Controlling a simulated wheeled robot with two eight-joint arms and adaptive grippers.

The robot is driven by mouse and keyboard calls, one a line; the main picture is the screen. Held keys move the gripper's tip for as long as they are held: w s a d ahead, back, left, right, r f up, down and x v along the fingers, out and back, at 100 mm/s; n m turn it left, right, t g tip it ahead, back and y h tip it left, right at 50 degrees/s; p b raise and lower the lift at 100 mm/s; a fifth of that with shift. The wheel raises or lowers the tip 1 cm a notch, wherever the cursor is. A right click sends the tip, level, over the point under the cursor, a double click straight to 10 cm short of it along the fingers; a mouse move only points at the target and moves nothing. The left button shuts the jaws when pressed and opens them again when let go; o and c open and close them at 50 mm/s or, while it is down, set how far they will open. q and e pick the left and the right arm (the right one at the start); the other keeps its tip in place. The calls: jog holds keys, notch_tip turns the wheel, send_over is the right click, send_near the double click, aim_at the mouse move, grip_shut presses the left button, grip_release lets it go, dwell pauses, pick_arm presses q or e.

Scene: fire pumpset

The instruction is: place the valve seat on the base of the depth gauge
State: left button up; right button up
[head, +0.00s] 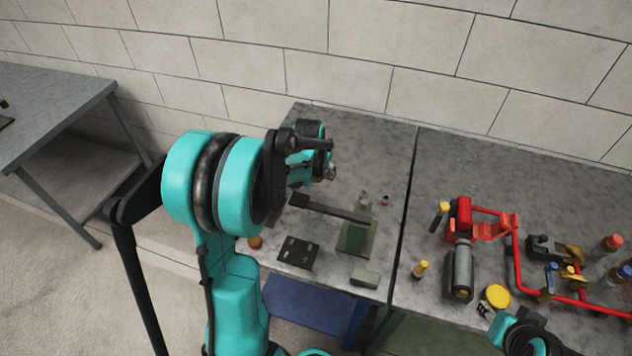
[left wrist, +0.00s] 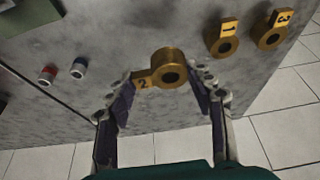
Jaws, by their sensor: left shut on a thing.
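My left gripper (left wrist: 160,84) has its fingers around a brass ring with a tag marked 2 (left wrist: 170,66), a valve seat by its look. In the head view the left gripper (head: 327,172) is over the back of the left table, and the ring is too small to make out. Two similar brass rings, tagged 1 (left wrist: 222,41) and 3 (left wrist: 270,35), lie to the right in the left wrist view. A dark long bar with a block at one end (head: 330,208) lies on the table. I cannot tell whether it is the depth gauge.
A green plate (head: 357,238), a black plate with holes (head: 297,252) and a grey block (head: 365,278) lie toward the front. The table at right holds red piping (head: 515,258) and several fittings.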

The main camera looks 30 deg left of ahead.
pick_arm(q)
jog(key=shift+w+a+f, duration=0.25)
jog(key=shift+a+f, duration=0.2)
jog(key=shift+a, duration=0.2)
jog(key=shift+w+a+f, duration=0.25)
jog(key=shift+a+f, duration=0.2)
jog(key=shift+a, duration=0.15)
notch_tip(320, 180, down, 3)
jog(key=shift+f+b, duration=0.1)
jog(key=shift+b, duration=0.85)
jog(key=shift+f, duration=0.4)
jog(key=shift+r, duration=0.1)
jog(key=o, duration=1.1)
